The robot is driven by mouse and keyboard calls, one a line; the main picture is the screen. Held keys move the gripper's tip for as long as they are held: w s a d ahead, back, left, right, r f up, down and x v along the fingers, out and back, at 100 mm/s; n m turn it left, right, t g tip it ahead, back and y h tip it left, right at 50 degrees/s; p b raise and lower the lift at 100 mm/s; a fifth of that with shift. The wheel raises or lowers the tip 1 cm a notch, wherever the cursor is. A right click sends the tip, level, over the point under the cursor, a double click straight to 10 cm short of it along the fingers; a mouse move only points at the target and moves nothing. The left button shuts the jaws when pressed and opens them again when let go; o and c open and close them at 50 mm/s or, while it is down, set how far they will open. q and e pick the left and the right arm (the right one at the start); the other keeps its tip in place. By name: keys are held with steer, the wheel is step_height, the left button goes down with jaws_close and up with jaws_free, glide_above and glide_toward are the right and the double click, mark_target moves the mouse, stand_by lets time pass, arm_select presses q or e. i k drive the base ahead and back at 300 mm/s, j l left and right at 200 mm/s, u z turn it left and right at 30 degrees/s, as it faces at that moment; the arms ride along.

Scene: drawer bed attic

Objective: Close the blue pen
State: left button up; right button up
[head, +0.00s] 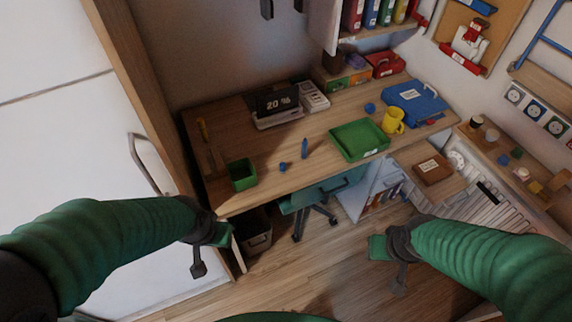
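The blue pen (304,148) appears to stand upright on the wooden desk, left of the green tray. A small blue piece (282,167), which looks like the pen's cap, sits on the desk just left of the pen and nearer to me, apart from it. My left gripper (210,252) is in front of the desk's left end, well short of the pen. My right gripper (388,266) is over the floor, to the right and nearer to me than the pen. I see nothing held in either gripper, but their finger gaps are unclear.
On the desk (270,200) are a green pen box (242,174), a green tray (359,140), a yellow mug (393,121), a blue case (416,104) and a clock (279,104). A teal chair (315,194) is under the front edge. The desk around the pen is clear.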

mark_target(305, 144)
steer(key=i+l, duration=0.4)
steer(key=i, duration=0.15)
steer(key=i+l, duration=0.35)
steer(key=i, duration=0.2)
steer(key=l+z, duration=0.05)
